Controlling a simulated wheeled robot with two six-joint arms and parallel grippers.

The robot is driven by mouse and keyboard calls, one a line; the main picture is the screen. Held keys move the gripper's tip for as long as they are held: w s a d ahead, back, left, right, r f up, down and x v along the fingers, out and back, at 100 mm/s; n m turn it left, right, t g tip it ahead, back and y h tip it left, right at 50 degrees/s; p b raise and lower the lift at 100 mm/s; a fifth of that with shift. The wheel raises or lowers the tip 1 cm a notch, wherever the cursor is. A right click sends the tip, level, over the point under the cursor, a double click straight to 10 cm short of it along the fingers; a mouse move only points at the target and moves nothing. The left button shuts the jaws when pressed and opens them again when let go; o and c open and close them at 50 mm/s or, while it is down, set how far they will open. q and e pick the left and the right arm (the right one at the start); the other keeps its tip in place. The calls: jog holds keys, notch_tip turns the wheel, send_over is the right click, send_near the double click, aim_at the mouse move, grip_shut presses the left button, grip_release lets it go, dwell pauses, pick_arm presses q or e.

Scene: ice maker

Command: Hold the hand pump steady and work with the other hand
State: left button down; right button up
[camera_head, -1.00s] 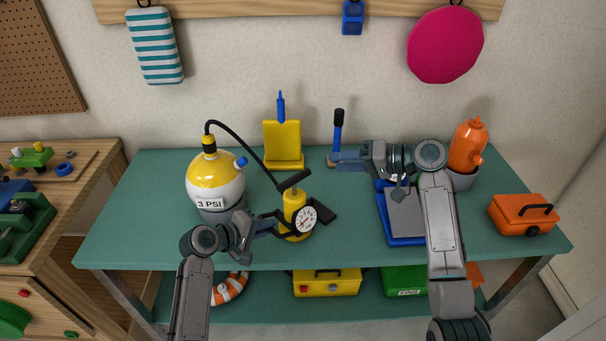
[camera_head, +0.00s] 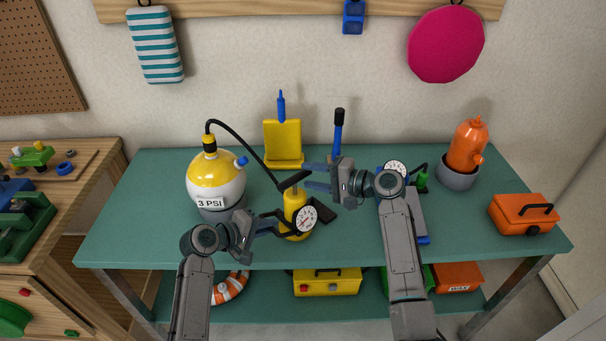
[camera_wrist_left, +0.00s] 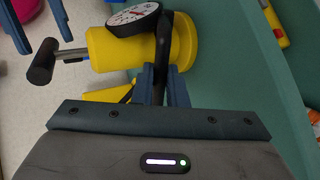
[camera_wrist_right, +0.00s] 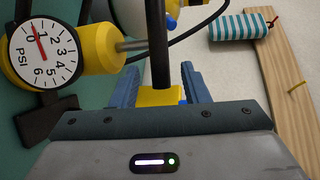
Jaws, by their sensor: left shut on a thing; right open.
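The hand pump (camera_head: 291,226) is a yellow cylinder standing upright on the green bench, with a round dial gauge (camera_head: 305,218) on its side. Its black T-handle (camera_head: 293,181) is on top of a short metal rod. My left gripper (camera_head: 271,223) is shut on a black bar at the pump's side; the left wrist view shows this bar between the fingers (camera_wrist_left: 163,85). My right gripper (camera_head: 308,175) is open at the T-handle. In the right wrist view the handle (camera_wrist_right: 158,45) lies between the spread fingers, with a gap on each side.
A black hose (camera_head: 250,150) runs from the pump area to a yellow-and-white ball (camera_head: 215,172) labelled 3 PSI. A yellow stand (camera_head: 283,140) is behind the pump. An orange bottle (camera_head: 466,147) and orange box (camera_head: 523,214) are at the right. The bench's front left is clear.

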aim_at(307, 175)
jog(key=shift+x, duration=1.5)
jog(key=shift+c, duration=0.2)
grip_shut()
notch_tip(307, 175, up, 8)
jog(key=shift+f, duration=0.2)
jog(key=shift+o, duration=0.2)
grip_release()
jog(key=v, duration=1.2)
